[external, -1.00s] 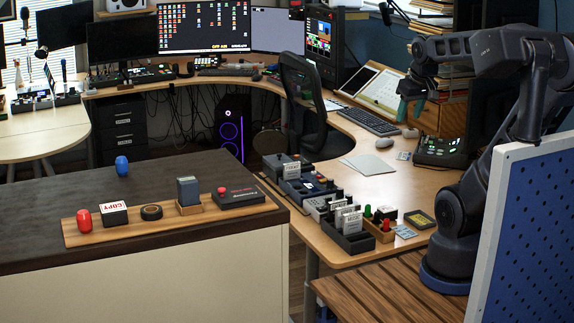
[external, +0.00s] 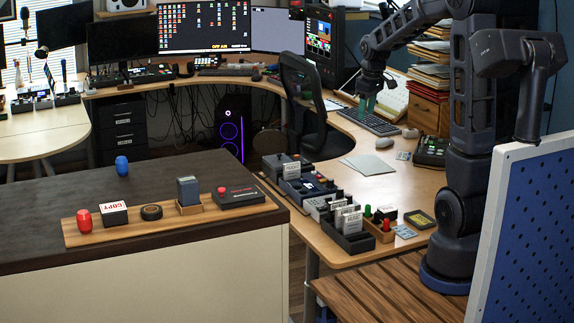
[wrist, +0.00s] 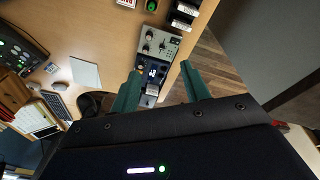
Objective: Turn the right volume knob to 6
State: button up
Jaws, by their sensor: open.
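A light grey panel with several small knobs (wrist: 160,43) lies on the desk in the wrist view, ahead of my fingertips. It also shows in the external view as a light grey box (external: 320,206) in the row along the desk edge. Its labels are too small to read, so I cannot tell which knob is the right volume knob or its setting. A dark blue device with a small lit screen (wrist: 154,73) adjoins it, partly between my fingers in the picture. My gripper (external: 366,104) is open and empty, with green fingers, above the desk; it also shows in the wrist view (wrist: 161,72).
Card holders (external: 348,236) and red and green buttons (external: 386,224) stand near the panel. A keyboard (external: 369,122), paper stacks (external: 427,60) and a black chair (external: 300,95) are farther back. A dark counter (external: 60,200) stands left across a gap. A blue pegboard (external: 530,230) is at right.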

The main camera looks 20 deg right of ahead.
jog(key=w+f+n+g, duration=0.1)
jog(key=w+f+n, duration=0.1)
jog(key=w+f, duration=0.75)
jog(key=n+g, duration=0.1)
jog(key=n, duration=0.2)
send_near(340, 192)
jog(key=f, duration=0.5)
jog(key=w+f, duration=0.1)
jog(key=f, duration=0.2)
jog(key=shift+d, duration=0.3)
jog(key=shift+w, duration=0.1)
jog(key=c, duration=1)
